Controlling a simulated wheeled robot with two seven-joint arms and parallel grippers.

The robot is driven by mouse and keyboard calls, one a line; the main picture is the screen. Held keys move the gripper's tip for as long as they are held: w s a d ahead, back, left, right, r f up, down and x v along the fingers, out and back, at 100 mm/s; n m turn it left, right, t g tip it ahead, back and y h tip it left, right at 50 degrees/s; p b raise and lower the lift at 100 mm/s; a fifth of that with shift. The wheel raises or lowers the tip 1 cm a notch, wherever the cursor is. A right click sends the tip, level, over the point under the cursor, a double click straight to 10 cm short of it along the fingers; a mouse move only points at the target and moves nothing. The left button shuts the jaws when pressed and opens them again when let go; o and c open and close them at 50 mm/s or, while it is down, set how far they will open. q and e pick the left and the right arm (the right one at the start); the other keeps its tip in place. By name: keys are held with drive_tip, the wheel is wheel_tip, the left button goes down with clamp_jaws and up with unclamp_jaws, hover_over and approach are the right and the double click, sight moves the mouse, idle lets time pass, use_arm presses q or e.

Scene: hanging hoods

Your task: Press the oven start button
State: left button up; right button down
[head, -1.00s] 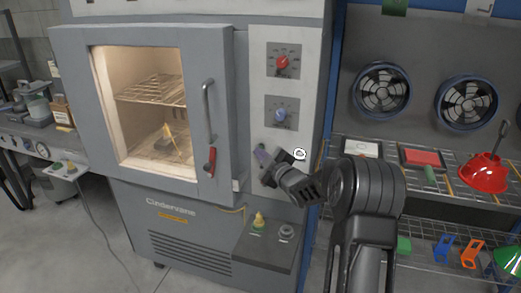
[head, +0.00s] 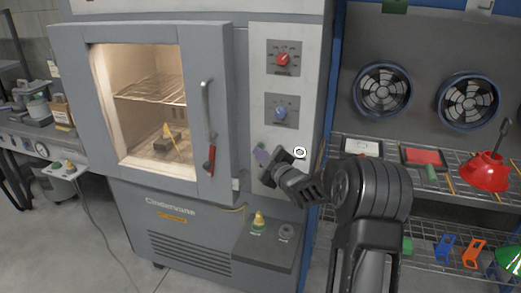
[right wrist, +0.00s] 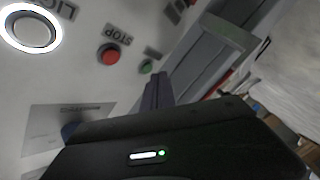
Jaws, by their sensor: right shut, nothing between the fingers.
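The grey oven (head: 222,60) has a control panel with a red knob (head: 282,60) and a blue knob (head: 280,113). My right gripper (head: 261,154) is at the lower panel, its fingers together and empty. In the right wrist view, the fingertips (right wrist: 155,80) point toward a small green button (right wrist: 147,67), just beyond them; whether they touch is unclear. The green button is the likely start button; its label is hidden or unreadable. A red button (right wrist: 109,54) beside it is marked STOP. The gripper hides these buttons in the head view. My left gripper is not in view.
A white-ringed light button (right wrist: 30,32) sits on the same panel; its ring also shows in the head view (head: 300,152). The oven door handle (head: 208,125) stands out left of the panel. Wire shelves with a red lamp (head: 484,172) are at right.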

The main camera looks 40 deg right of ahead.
drive_tip(key=shift+s+a, duration=0.1)
drive_tip(key=shift+a, duration=0.05)
drive_tip(key=s+a+b, duration=0.1)
drive_tip(key=a, duration=0.1)
drive_tip(key=s+a+b, duration=0.1)
drive_tip(key=a, duration=0.1)
drive_tip(key=shift+s+b, duration=0.4)
idle(0.3)
idle(0.8)
